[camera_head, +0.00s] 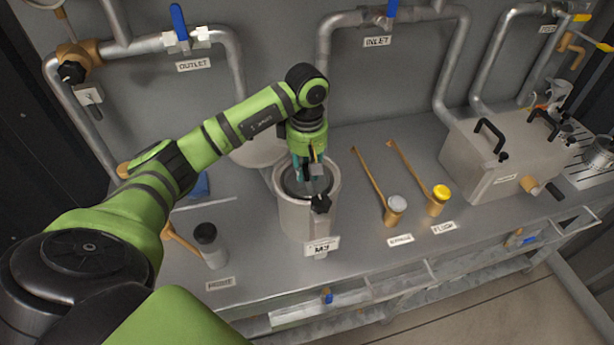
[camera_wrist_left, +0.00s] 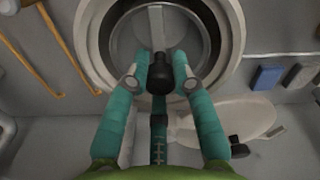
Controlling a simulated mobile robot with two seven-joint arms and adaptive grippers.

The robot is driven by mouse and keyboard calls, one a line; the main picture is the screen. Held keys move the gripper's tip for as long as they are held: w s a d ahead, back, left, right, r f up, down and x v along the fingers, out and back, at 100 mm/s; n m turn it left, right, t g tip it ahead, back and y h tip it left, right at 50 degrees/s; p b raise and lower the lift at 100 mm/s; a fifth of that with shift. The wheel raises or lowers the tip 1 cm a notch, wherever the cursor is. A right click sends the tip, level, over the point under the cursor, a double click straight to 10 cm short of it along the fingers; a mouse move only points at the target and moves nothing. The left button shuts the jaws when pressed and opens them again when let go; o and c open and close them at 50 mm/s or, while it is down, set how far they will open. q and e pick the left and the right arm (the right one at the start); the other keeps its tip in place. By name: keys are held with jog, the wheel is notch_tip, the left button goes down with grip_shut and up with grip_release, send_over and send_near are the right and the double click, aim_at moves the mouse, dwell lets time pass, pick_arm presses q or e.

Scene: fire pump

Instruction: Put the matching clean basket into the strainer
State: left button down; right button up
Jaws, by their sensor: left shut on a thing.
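The strainer (camera_head: 297,215) is a grey cylinder with an open top and a label reading M3 on its front. My left gripper (camera_head: 310,178) points down into its mouth. In the left wrist view my teal fingers (camera_wrist_left: 160,72) are shut around a black knob (camera_wrist_left: 158,80). The knob appears to be the grip of a basket (camera_wrist_left: 155,22) with a flat grey bar across its top. The basket sits within the ring of the strainer mouth (camera_wrist_left: 88,40). Its lower part is hidden, so I cannot tell how deep it is. My right gripper is not in view.
A pale round lid (camera_head: 250,152) lies behind the strainer. Two long-handled brass tools, one grey-capped (camera_head: 396,206) and one yellow-capped (camera_head: 439,197), lie to the right. A black-topped container (camera_head: 210,248) stands at front left. A grey box (camera_head: 500,165) stands farther right.

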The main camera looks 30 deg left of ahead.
aim_at(307, 180)
pick_arm(q)
notch_tip(307, 180, down, 4)
jog(key=shift+r+p, duration=0.2)
jog(key=shift+p, duration=0.45)
jog(key=shift+f, duration=0.35)
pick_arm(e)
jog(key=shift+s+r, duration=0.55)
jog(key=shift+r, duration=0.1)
pick_arm(q)
jog(key=shift+f, duration=0.1)
jog(key=c, duration=1.1)
grip_release()
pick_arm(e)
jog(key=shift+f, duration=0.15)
pick_arm(q)
jog(key=shift+o, duration=0.2)
jog(key=shift+r, duration=0.25)
notch_tip(307, 180, up, 10)
jog(key=b, duration=0.4)
jog(key=shift+r, duration=0.9)
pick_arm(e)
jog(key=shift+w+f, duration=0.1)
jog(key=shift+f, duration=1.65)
